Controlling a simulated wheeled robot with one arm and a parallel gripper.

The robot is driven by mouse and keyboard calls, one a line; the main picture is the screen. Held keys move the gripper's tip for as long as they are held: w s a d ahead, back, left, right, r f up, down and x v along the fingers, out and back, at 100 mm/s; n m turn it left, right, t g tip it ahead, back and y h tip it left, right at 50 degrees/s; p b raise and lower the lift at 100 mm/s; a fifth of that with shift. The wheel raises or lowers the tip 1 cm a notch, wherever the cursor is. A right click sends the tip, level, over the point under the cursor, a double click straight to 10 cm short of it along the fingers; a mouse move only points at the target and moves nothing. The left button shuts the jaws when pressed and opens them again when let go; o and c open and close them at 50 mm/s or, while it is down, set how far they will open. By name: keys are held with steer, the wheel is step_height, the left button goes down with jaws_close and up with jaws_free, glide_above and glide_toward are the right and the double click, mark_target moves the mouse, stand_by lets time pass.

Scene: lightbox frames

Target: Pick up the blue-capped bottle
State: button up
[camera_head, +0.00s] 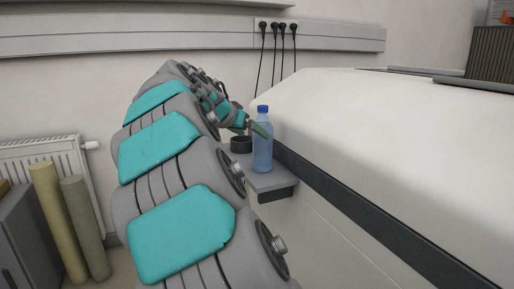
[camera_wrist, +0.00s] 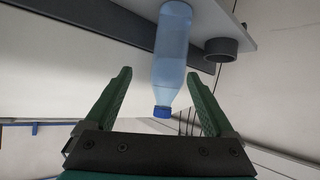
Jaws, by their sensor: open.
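The blue-capped bottle (camera_head: 262,145) is clear and bluish and stands upright on a small grey shelf (camera_head: 272,181) beside the large white surface. In the wrist view the bottle (camera_wrist: 171,52) appears cap down, with its blue cap between the two green fingers. My gripper (camera_wrist: 161,88) is open, with a finger on each side of the bottle and a visible gap to both. In the head view my gripper (camera_head: 254,129) is at the upper part of the bottle, partly hidden by my arm and the bottle.
A dark round cup (camera_head: 241,144) stands on the shelf just left of the bottle, and it also shows in the wrist view (camera_wrist: 221,49). The white bed-like surface (camera_head: 400,130) rises close on the right. Rolled tubes (camera_head: 60,220) and a radiator (camera_head: 45,150) are at left.

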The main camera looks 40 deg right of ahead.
steer(key=w+d+f, duration=0.2)
steer(key=w+d, duration=0.1)
steer(key=d, duration=0.2)
steer(key=w+d+f+p, duration=0.1)
steer(key=w+d+f, duration=0.1)
steer(key=d, duration=0.4)
steer(key=shift+w+f+m+h, duration=0.3)
steer(key=shift+w+m, duration=0.1)
steer(key=shift+w, duration=0.2)
steer(key=shift+r, duration=0.1)
jaws_close()
